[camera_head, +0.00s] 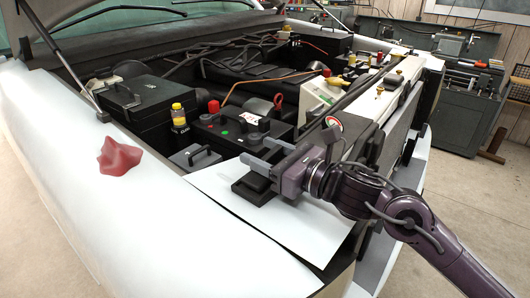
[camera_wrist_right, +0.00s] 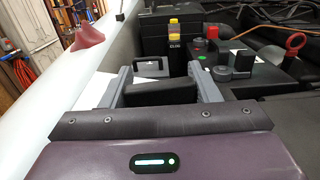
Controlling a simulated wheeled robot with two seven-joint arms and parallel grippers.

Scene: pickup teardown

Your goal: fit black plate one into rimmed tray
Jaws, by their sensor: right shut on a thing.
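My right gripper (camera_head: 262,160) reaches in from the right over the front corner of the engine bay. In the right wrist view its two grey fingers (camera_wrist_right: 160,88) stand apart, shut on a black block-like piece (camera_wrist_right: 160,94), which I take as black plate one. In the head view a dark, stepped block (camera_head: 253,190) shows just below the fingers, over the white panel. I cannot tell whether it is all the held plate or partly the rimmed tray. No other rimmed tray can be picked out surely. My left gripper is not in view.
A grey case with a black handle (camera_head: 195,158) lies just left of the gripper. Behind it stand a black battery (camera_head: 232,132), a yellow-capped bottle (camera_head: 178,115) and a black box (camera_head: 140,105). A red cloth (camera_head: 119,156) lies on the white fender (camera_head: 150,215), otherwise bare.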

